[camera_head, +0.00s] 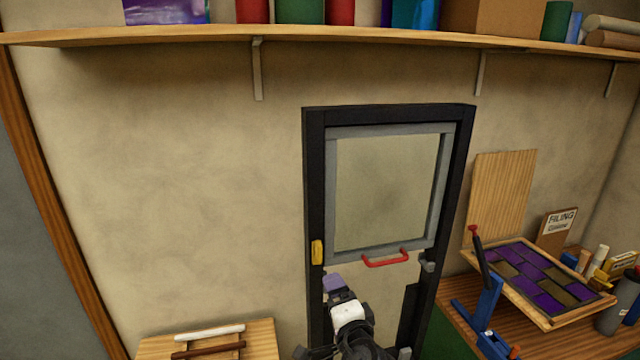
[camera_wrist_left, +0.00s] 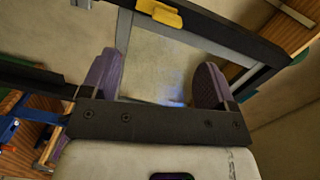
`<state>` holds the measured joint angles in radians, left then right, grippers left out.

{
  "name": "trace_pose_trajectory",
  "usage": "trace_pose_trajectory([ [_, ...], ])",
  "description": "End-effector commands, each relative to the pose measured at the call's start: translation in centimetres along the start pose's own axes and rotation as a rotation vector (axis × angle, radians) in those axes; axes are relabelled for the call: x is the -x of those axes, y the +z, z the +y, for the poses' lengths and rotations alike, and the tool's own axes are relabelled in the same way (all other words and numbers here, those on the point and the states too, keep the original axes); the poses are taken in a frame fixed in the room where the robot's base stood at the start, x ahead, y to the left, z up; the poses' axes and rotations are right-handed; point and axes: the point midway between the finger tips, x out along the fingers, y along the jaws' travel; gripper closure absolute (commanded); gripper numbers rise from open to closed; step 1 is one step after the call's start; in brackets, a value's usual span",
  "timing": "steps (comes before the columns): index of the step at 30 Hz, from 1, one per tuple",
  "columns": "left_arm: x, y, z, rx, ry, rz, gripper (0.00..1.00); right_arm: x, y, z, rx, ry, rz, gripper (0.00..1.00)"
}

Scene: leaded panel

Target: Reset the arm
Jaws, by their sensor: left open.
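My left gripper (camera_head: 335,283) is in front of the lower part of a black-framed door or window unit (camera_head: 313,190) in the head view. In the left wrist view its two purple fingers (camera_wrist_left: 155,85) stand wide apart with nothing between them. The unit has a grey inner sash (camera_head: 388,130) with a pane, a red handle (camera_head: 385,259) at its lower edge and a yellow latch (camera_head: 317,252) on the left post. The yellow latch also shows in the left wrist view (camera_wrist_left: 158,13). The handle is above and right of my left gripper, apart from it. My right gripper does not show.
A bench on the right holds a purple leaded panel (camera_head: 535,275) on a wooden board, a blue clamp-like tool (camera_head: 489,305) and a grey bottle (camera_head: 618,305). A small wooden stand (camera_head: 255,340) is at lower left. A loaded shelf (camera_head: 380,38) runs above.

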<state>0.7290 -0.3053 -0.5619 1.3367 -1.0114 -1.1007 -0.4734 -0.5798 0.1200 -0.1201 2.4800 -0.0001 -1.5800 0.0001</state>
Motion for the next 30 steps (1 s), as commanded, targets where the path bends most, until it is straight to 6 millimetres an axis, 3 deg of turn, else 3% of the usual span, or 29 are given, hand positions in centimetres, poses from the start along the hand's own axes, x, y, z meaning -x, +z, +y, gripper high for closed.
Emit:
trace_pose_trajectory([
  [2, 0.4, 0.3, 0.7, 0.148, 0.085, -0.022, 0.19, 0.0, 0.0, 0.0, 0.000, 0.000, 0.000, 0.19],
  [8, 3.1, 1.1, -2.5, 0.574, 0.267, -0.007, 0.19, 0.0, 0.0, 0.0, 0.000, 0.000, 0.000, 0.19],
  [12, 4.7, 3.2, -5.5, 0.817, 0.368, 0.019, 0.19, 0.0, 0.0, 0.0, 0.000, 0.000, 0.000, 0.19],
  [15, 5.9, 6.2, -5.7, 0.961, 0.460, 0.023, 0.19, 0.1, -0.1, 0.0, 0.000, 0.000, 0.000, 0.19],
  [20, 8.9, 13.0, -2.5, 1.128, 0.619, -0.009, 0.19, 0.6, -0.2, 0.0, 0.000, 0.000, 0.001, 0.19],
  [30, 18.0, 27.4, 7.6, 1.175, 0.789, -0.201, 0.19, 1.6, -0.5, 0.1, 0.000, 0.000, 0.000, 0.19],
])
